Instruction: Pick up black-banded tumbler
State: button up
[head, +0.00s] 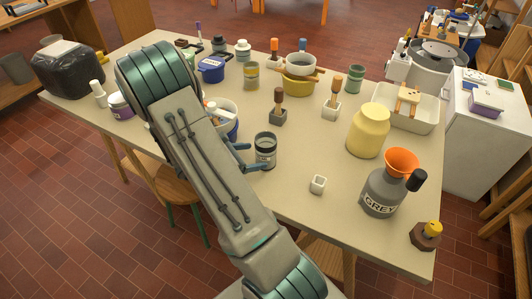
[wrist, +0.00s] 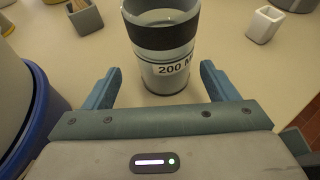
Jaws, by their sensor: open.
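The black-banded tumbler (head: 265,152) stands upright on the table, a grey cup with a dark band near its rim. In the wrist view the tumbler (wrist: 163,45) shows a white label reading "200 M", partly cut off. My gripper (head: 243,158) is beside the tumbler at table height. In the wrist view my gripper (wrist: 157,82) is open, with one blue finger on each side of the tumbler's near face. Gaps show between both fingers and the tumbler. The tumbler's top is cut off in the wrist view.
A blue-rimmed bucket (head: 228,112) stands close left of the gripper, partly behind my arm. A small white cup (head: 318,184) is to the right. A grey bottle with an orange funnel (head: 383,190) and a yellow jar (head: 369,130) stand farther right. Table surface between them is clear.

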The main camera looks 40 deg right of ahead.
aim_at(266, 154)
jog(key=d, duration=0.2)
jog(key=s+d+p, duration=0.1)
jog(key=d, duration=0.1)
jog(key=shift+s+d+f, duration=0.1)
jog(key=shift+f, duration=0.25)
jog(key=shift+d+f, duration=0.25)
jog(key=shift+d, duration=0.15)
jog(key=c, duration=1.3)
